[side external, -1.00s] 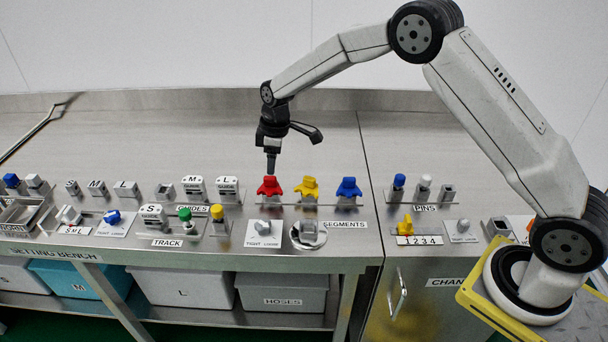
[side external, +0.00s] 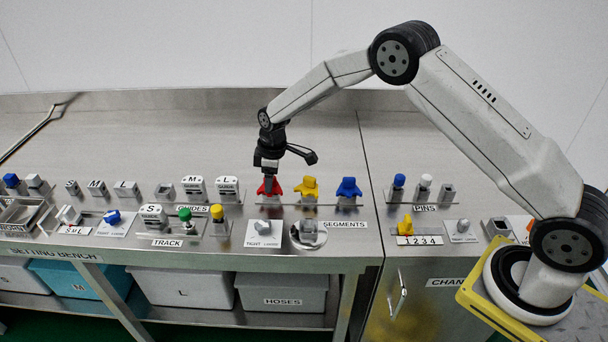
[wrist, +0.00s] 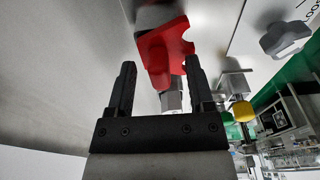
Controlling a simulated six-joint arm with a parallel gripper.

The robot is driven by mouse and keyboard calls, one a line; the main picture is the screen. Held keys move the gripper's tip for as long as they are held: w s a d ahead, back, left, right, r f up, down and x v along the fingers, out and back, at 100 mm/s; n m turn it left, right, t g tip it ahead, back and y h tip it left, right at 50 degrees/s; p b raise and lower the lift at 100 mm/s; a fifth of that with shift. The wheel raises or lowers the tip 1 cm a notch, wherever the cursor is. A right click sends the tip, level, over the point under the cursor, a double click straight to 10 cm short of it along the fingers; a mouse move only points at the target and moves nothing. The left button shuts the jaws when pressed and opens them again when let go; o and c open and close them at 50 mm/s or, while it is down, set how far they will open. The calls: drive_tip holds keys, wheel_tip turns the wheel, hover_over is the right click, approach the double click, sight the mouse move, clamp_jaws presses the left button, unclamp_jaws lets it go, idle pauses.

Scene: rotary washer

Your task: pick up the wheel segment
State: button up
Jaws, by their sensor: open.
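Three wheel segments stand in a row on the bench in the side external view: red (side external: 265,189), yellow (side external: 307,187) and blue (side external: 348,188). My gripper (side external: 269,184) is lowered at the red segment and partly covers it there. In the wrist view my open gripper (wrist: 160,75) has one black finger on each side of the red segment (wrist: 164,52). The right finger's tip lies close to the red edge; I cannot tell whether it touches. A grey post (wrist: 172,97) shows between the fingers.
The yellow segment stands close to the right of my gripper. White guide blocks (side external: 227,188) stand to the left. A grey tight/loose knob (side external: 263,227) and a round fixture (side external: 308,233) lie in front. The back of the bench (side external: 210,125) is clear.

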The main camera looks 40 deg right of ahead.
idle(0.4)
clamp_jaws()
drive_tip(key=shift+r, duration=0.1)
drive_tip(key=shift+r, duration=0.75)
drive_tip(key=s+d+r, duration=0.1)
drive_tip(key=s+r, duration=1)
drive_tip(key=s, duration=0.3)
drive_tip(key=shift+r, duration=0.2)
drive_tip(key=shift+d, duration=0.1)
